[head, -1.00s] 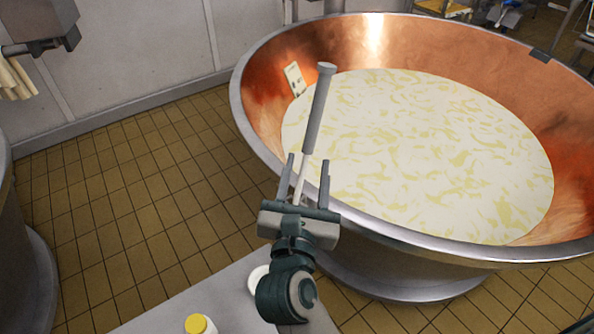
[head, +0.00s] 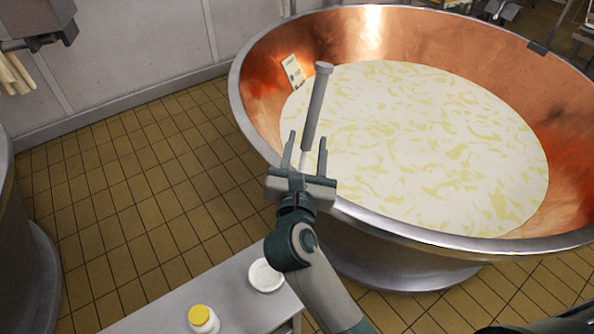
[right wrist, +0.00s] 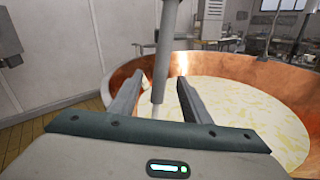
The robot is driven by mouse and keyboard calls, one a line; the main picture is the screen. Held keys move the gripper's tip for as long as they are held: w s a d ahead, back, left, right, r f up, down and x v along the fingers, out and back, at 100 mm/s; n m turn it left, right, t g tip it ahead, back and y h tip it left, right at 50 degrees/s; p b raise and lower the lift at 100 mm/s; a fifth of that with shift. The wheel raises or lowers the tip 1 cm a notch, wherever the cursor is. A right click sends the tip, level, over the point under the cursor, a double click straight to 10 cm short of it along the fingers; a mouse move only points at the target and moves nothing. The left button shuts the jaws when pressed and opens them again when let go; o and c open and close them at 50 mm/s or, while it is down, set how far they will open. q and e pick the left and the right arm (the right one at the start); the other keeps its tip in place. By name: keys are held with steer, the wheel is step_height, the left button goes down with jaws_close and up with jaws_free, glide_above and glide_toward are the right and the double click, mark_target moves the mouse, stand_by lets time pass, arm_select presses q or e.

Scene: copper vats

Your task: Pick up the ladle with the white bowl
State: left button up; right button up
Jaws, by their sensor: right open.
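The ladle's grey handle (head: 314,110) rises tilted beside the copper vat, its thin lighter shaft running down between my right gripper's fingers. A white round bowl (head: 265,276) sits on the table below; my arm hides where the shaft meets it. My right gripper (head: 305,140) is open, with one finger on each side of the shaft. The right wrist view also shows the handle (right wrist: 165,55) between the spread fingers (right wrist: 162,78), with gaps on both sides. My left gripper is not in view.
The large copper vat (head: 250,90) of pale liquid stands close behind and right of the handle. A yellow-lidded white jar (head: 203,320) is on the grey table (head: 225,290). Tiled floor (head: 130,200) lies open at left.

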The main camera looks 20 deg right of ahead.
mark_target(310, 128)
steer(key=p+x, duration=0.1)
steer(key=x, duration=0.3)
steer(key=shift+w+d+r, duration=0.1)
steer(key=shift+r, duration=0.05)
steer(key=shift+w+d, duration=0.15)
steer(key=shift+w, duration=0.3)
steer(key=shift+w+d+p, duration=0.2)
steer(key=shift+w+p, duration=0.25)
steer(key=shift+p, duration=0.15)
steer(key=p+x, duration=0.2)
steer(key=x, duration=0.1)
steer(key=shift+w+d, duration=0.2)
steer(key=shift+w, duration=0.15)
steer(key=shift+w+f, duration=0.2)
steer(key=shift+f, duration=0.1)
steer(key=shift+c, duration=0.6)
jaws_close()
